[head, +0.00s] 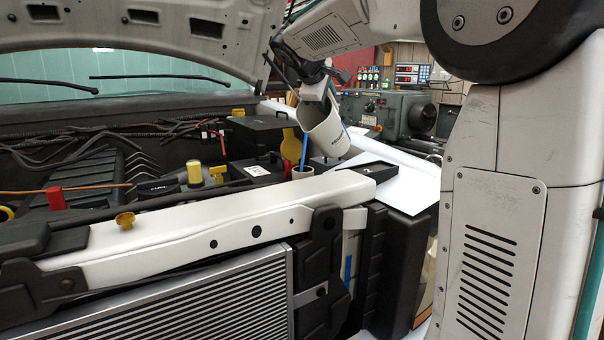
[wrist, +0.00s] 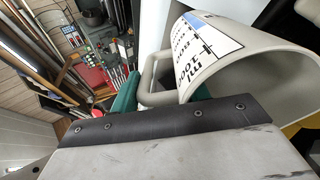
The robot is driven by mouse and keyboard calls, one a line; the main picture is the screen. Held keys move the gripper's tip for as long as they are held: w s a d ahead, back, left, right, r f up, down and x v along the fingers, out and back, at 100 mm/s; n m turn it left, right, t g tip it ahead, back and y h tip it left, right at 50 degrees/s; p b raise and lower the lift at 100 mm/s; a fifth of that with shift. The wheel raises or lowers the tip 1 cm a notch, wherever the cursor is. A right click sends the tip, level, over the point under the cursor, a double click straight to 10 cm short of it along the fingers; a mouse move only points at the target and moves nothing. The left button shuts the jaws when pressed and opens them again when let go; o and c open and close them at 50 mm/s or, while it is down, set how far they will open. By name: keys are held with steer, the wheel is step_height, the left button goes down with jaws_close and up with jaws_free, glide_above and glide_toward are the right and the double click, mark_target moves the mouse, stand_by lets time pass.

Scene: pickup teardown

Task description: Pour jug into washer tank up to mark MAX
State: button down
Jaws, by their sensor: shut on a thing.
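The pale jug (head: 326,130) is tilted mouth-down to the left in the head view, and a thin blue stream runs from its lip into the washer tank's filler neck (head: 303,172). The yellow filler cap (head: 291,142) stands open behind the stream. Part of the pale tank body (head: 352,250) shows below the white crossbeam with a blue patch on it; I cannot make out the MAX mark. My gripper (head: 322,82) is shut on the jug's handle. In the wrist view, the jug (wrist: 225,50) shows its printed scale, its handle (wrist: 150,75) between green fingers; its contents are hidden.
The white crossbeam (head: 190,215) and radiator (head: 200,305) lie in front of the filler neck. A black battery (head: 258,172) stands left of it. A black tray (head: 367,172) and white sheet (head: 400,180) lie to its right. The raised hood (head: 150,25) hangs overhead.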

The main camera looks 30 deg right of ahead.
steer(key=shift+s+a+r+t+h+p, duration=0.1)
steer(key=shift+s+a+t+h+p, duration=0.2)
steer(key=shift+a+t+h+p, duration=0.45)
stand_by(3.8)
steer(key=shift+s+r+h+b, duration=0.2)
steer(key=shift+r+h+b, duration=0.2)
steer(key=shift+h, duration=0.25)
stand_by(2.8)
